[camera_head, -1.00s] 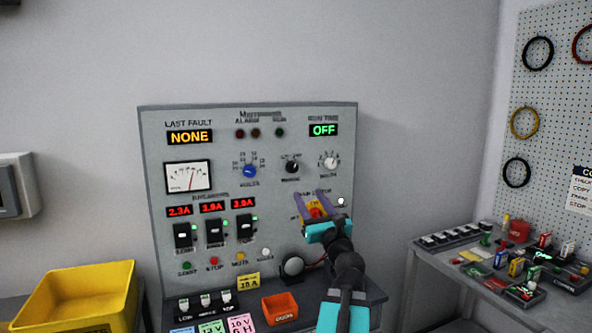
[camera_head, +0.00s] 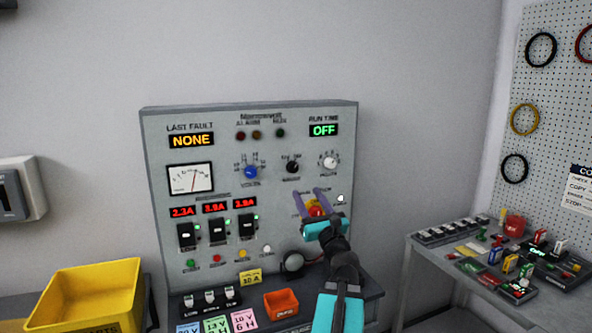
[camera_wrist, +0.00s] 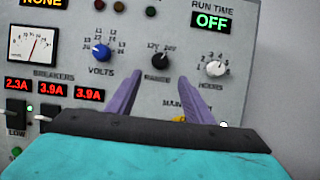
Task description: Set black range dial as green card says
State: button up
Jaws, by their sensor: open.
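The black range dial (camera_head: 292,167) sits on the grey control panel, between the blue volts dial (camera_head: 251,172) and the white hours dial (camera_head: 329,161). In the wrist view the range dial (camera_wrist: 158,60) shows above and between my fingertips. My gripper (camera_head: 312,193) is open, with purple fingers pointing up at the panel just below the dial, not around it. A green card (camera_head: 216,326) lies on the bench ledge between a blue and a pink card. Its writing is too small to read surely.
A red and yellow main switch (camera_head: 316,208) is partly hidden behind my gripper. An orange bin (camera_head: 281,303) and yellow card (camera_head: 250,277) are at the panel's foot. A yellow crate (camera_head: 85,297) stands left. A cluttered side table (camera_head: 420,250) is on the right.

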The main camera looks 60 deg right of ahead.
aim_at(294, 170)
jog(key=shift+w+d+r+p, duration=0.1)
jog(key=shift+w+r+p, duration=0.15)
jog(key=shift+p, duration=0.8)
jog(key=shift+p+x, duration=1.75)
jog(key=shift+x, duration=3.65)
jog(key=shift+f, duration=0.1)
jog(key=shift+c, duration=0.4)
jog(key=c, duration=1)
jog(key=shift+o, duration=0.2)
